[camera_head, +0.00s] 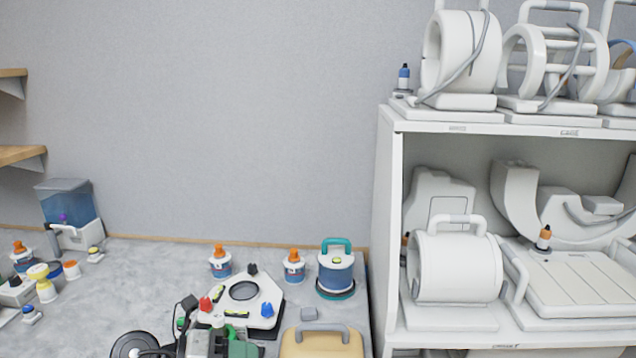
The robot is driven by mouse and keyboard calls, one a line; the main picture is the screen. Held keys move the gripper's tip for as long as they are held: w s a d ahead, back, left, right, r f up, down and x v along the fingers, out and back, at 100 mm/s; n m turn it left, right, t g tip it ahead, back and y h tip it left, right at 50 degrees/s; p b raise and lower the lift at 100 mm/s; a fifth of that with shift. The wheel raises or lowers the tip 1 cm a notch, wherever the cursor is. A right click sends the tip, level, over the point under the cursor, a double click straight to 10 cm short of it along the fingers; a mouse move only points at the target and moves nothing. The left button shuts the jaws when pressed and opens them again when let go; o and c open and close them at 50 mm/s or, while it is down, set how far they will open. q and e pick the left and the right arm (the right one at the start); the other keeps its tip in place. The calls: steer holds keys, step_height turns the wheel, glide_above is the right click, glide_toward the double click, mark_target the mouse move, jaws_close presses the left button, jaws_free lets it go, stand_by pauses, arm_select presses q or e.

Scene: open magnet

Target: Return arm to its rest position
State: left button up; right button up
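Neither of my grippers nor any clear part of my arms shows in the head view. The scene's magnet-like models stand on a white shelf unit (388,230) at the right. A white C-shaped model (515,200) stands on its lower level. A white cylinder with a handle (455,268) stands in front of it to the left. On the upper level are a white ring coil (462,50) and an open cage-like coil (528,62).
A grey counter (140,290) runs along the wall. It bears a white device with coloured knobs (240,298), a blue-and-teal canister (336,270), orange-capped jars (220,262), a tan case (320,342) and a blue water tank (68,205). Grey-green equipment (240,348) is cut off below.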

arm_select(q)
step_height(320, 180, up, 6)
steer(key=s+f+n+t, duration=0.1)
steer(key=n+t, duration=1.2)
steer(key=n, duration=0.1)
steer(key=s+a+f+n+g+y, duration=0.1)
steer(key=s+a+f+n+y, duration=0.1)
steer(key=a+f+n+y, duration=0.4)
steer(key=s+a+f+n+y, duration=0.2)
steer(key=a+f+n+y, duration=0.1)
steer(key=n+y, duration=0.6)
steer(key=s+d+f+n+g+h, duration=0.1)
steer(key=s+f+n+g, duration=0.1)
steer(key=s+f+g, duration=0.6)
steer(key=s+f+n+g+h, duration=0.15)
steer(key=s+f+g, duration=0.25)
steer(key=s, duration=0.8)
step_height(320, 180, down, 27)
steer(key=s+g, duration=0.1)
steer(key=g, duration=0.1)
steer(key=s+a+f+g+y+b, duration=0.1)
steer(key=s+a+f, duration=0.1)
steer(key=s+f, duration=1.4)
steer(key=shift+s+a, duration=0.2)
steer(key=shift+a, duration=0.15)
